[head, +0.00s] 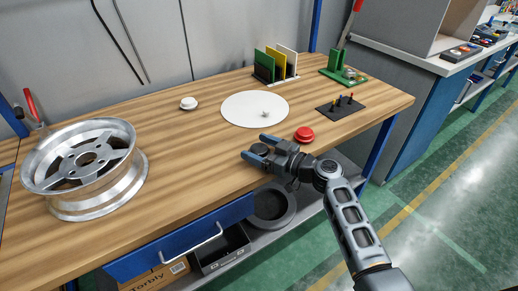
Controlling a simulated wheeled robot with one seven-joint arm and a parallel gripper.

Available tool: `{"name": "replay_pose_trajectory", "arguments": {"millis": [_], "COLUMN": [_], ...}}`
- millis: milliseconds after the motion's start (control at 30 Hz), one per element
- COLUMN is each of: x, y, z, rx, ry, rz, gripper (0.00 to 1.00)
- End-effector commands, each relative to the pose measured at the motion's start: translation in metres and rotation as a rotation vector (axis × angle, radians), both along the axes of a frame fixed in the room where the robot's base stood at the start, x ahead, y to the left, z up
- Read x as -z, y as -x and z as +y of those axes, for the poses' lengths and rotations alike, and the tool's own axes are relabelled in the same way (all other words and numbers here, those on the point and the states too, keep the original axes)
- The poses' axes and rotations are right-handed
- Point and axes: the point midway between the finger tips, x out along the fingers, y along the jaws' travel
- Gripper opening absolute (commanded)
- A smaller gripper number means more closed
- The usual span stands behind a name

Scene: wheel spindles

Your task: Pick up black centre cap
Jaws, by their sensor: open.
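A dark round piece, seemingly the black centre cap (261,149), lies on the wooden bench near its front edge. My gripper (258,149) reaches in from the right, low over the bench. Its two blue fingertips are apart, one on the near side and one on the far side of the cap. The jaws are open, and the cap shows between them. The fingers partly hide it, and I cannot tell whether they touch it.
A red cap (304,135) sits close behind my gripper. A white cap (188,103), a white disc (243,106), a black pegged plate (340,106) and coloured upright panels (265,66) stand farther back. A silver wheel (85,165) is at left. The bench's (185,165) middle left is clear.

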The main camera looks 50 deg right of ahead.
Motion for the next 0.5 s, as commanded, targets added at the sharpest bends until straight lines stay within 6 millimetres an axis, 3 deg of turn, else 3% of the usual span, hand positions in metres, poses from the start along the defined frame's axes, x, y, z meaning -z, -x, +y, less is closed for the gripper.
{"name": "replay_pose_trajectory", "arguments": {"millis": [233,500], "x": [0.0007,0.0006], "y": [-0.0011,-0.001], "z": [0.0003,0.0003], "rx": [0.0,0.0], "ry": [0.0,0.0], "rz": [0.0,0.0], "gripper": [0.84,0.58]}}
